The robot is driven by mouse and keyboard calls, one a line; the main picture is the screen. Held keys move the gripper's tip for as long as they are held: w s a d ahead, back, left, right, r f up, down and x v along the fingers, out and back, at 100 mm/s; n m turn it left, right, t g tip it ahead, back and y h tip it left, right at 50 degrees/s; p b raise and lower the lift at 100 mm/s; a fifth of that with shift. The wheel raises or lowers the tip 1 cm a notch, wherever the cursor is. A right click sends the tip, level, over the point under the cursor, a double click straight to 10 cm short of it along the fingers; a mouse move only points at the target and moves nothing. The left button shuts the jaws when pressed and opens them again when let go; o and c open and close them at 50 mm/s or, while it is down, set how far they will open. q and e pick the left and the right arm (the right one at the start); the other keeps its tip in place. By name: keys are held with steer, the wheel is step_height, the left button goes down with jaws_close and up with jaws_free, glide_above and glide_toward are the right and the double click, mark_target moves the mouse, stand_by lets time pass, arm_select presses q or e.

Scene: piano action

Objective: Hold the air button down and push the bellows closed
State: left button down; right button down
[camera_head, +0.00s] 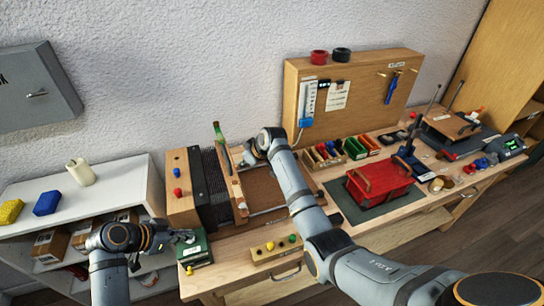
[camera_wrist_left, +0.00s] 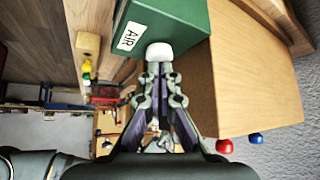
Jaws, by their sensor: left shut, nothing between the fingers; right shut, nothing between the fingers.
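The green box (camera_wrist_left: 172,18) with an AIR label carries a white button (camera_wrist_left: 159,52) in the left wrist view. The box also shows in the head view (camera_head: 196,249). My left gripper (camera_wrist_left: 158,72) is shut and empty, its fingertips at the button; whether they press it is unclear. The bellows (camera_head: 214,186) are black pleats between a wooden end block (camera_head: 181,187) with red and blue knobs and an upright wooden board (camera_head: 232,180). The pleats look narrow. My right gripper (camera_head: 246,156) is shut, close to the board's right side; its fingertips are hard to see.
A wooden block with colored pegs (camera_head: 276,249) lies at the bench front. A red toolbox (camera_head: 379,185) sits on a dark mat to the right. Small bins (camera_head: 340,150) and a wooden panel (camera_head: 352,95) stand behind. A white shelf (camera_head: 110,186) is at left.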

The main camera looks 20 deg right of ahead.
steer(key=shift+d, duration=0.1)
step_height(320, 180, up, 7)
stand_by(0.8)
